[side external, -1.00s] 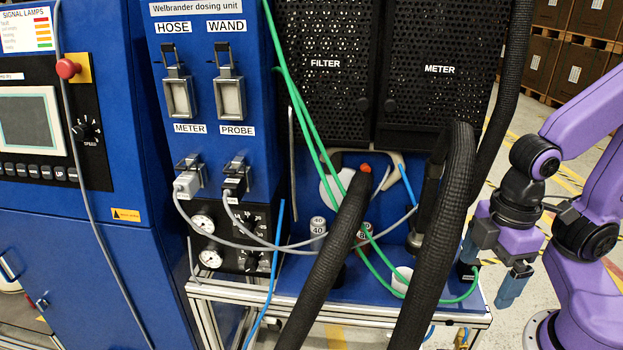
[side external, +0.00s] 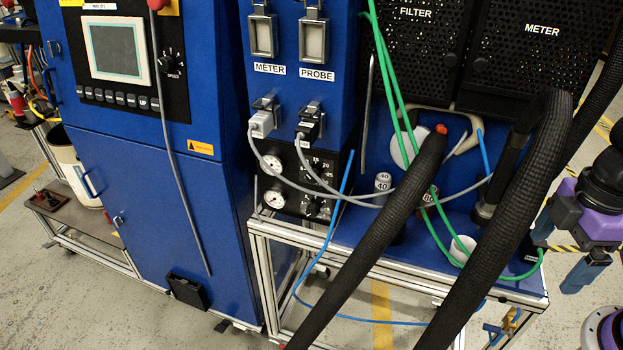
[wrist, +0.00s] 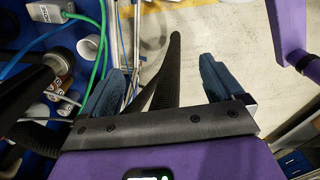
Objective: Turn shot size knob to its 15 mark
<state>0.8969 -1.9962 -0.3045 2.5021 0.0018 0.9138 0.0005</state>
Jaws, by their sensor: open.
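A black panel (side external: 280,183) low on the blue dosing unit carries two white gauges and dark dials. The upper dial (side external: 309,174) has marks around it, including 15, 20 and 25. I cannot read its name or pointer, and a grey cable crosses in front; a second dark knob (side external: 310,208) sits below it. I cannot tell for sure which is the shot size knob. My gripper (side external: 573,244) is at the far right, well away from the panel, beyond the black hoses. Its blue fingers are apart and empty, as the wrist view (wrist: 162,70) also shows.
Thick black hoses (side external: 398,236) and green hoses (side external: 402,105) stand between my gripper and the panel. A white cup (side external: 462,248) and grey cylinders (side external: 383,184) are on the blue bench (side external: 345,228). A speed knob (side external: 168,63) is on the left cabinet.

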